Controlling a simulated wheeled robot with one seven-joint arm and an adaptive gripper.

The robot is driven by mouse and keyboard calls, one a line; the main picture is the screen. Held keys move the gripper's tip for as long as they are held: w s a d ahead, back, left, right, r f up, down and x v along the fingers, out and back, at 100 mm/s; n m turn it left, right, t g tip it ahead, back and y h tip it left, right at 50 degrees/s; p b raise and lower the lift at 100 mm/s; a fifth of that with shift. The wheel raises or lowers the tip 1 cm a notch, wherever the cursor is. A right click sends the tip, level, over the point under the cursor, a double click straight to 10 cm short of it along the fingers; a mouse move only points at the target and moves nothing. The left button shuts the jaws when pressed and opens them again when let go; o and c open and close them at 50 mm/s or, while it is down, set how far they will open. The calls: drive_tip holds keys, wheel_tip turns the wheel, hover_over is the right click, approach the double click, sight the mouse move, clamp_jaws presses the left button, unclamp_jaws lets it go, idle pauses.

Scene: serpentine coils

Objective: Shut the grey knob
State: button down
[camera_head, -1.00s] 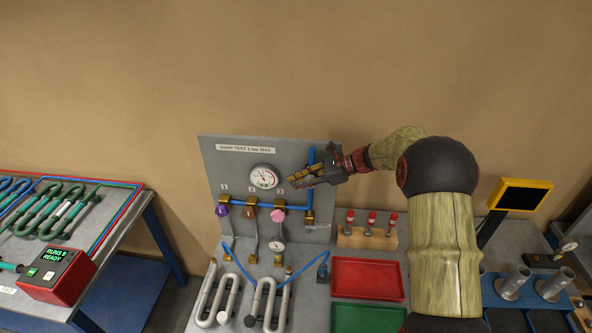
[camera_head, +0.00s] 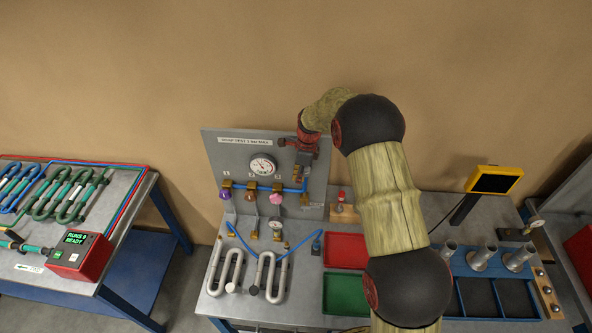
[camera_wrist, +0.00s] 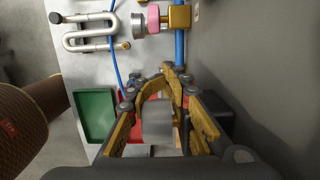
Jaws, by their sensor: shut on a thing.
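The grey knob (camera_wrist: 157,118) shows in the wrist view as a plain grey block between my yellow fingers. My gripper (camera_wrist: 160,92) is closed around it, with the fingers touching its sides. In the head view my gripper (camera_head: 304,160) is at the upper right of the upright grey test panel (camera_head: 218,152), over the top of the blue pipe, and it hides the knob there. The knob's exact turn cannot be told.
Purple (camera_head: 225,194), brown (camera_head: 250,196) and pink (camera_head: 276,199) knobs sit in a row left of my gripper, below a round gauge (camera_head: 262,165). Red (camera_head: 346,251) and green (camera_head: 346,294) trays lie below. Grey serpentine coils (camera_head: 268,278) lie on the bench.

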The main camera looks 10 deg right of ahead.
drive_tip(key=shift+s+d+f+g+h+b, duration=0.1)
drive_tip(key=shift+s+d+g+h+b, duration=0.4)
drive_tip(key=shift+h+b, duration=1.55)
drive_tip(key=shift+s+d+g+h+b, duration=0.1)
drive_tip(key=shift+d+g+h+b, duration=0.8)
drive_tip(key=shift+h+b, duration=1.2)
drive_tip(key=shift+s+d+f+g+h+b, duration=0.2)
drive_tip(key=shift+d+g+h+b, duration=0.5)
drive_tip(key=shift+h+b, duration=1.35)
drive_tip(key=shift+s+d+r+b, duration=0.1)
drive_tip(key=shift+d+r+b, duration=0.1)
drive_tip(key=shift+b, duration=0.15)
drive_tip(key=c, duration=1.6)
unclamp_jaws()
drive_tip(key=shift+r, duration=0.15)
drive_tip(key=shift+o, duration=0.2)
drive_tip(key=v, duration=1.2)
drive_tip(key=shift+r, duration=0.2)
